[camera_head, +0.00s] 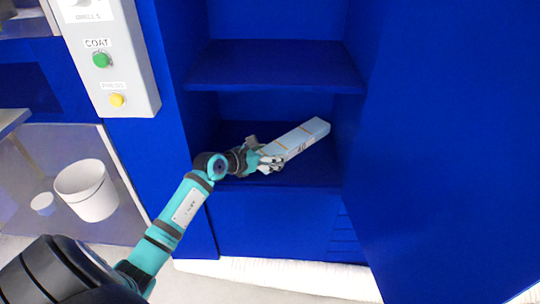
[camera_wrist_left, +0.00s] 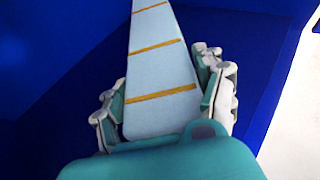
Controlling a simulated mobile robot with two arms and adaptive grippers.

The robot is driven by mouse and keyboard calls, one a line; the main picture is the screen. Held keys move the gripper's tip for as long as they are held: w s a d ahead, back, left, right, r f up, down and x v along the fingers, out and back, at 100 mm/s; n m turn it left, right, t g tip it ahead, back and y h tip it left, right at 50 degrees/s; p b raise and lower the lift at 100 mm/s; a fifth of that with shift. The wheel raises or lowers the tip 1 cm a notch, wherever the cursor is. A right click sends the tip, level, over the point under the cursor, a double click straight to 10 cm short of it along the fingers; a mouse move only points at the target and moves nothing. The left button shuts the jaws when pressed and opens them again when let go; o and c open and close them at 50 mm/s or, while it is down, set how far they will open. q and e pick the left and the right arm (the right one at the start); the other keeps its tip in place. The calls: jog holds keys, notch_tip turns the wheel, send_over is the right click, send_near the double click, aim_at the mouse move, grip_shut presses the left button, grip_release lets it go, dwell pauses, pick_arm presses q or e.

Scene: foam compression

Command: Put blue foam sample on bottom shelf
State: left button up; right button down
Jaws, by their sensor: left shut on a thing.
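The blue foam sample (camera_head: 300,138) is a long pale blue block with thin orange lines across it. It lies at a slant inside the lower opening of the blue cabinet, over the bottom shelf (camera_head: 320,172). My left gripper (camera_head: 274,158) is shut on its near end. The left wrist view shows the foam (camera_wrist_left: 160,70) running away from me between the two fingers of the left gripper (camera_wrist_left: 165,95). I cannot tell whether the foam's underside touches the shelf. My right gripper is in neither view.
An upper shelf (camera_head: 275,68) spans the cabinet above the foam. A large blue panel (camera_head: 450,150) stands at the right. A control box (camera_head: 105,60) with green and yellow buttons is at the left. A white bucket (camera_head: 86,190) is at the lower left.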

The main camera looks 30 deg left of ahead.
pick_arm(q)
jog(key=o, duration=0.5)
jog(key=shift+f, duration=0.15)
jog(key=shift+c, duration=0.2)
jog(key=o, duration=0.6)
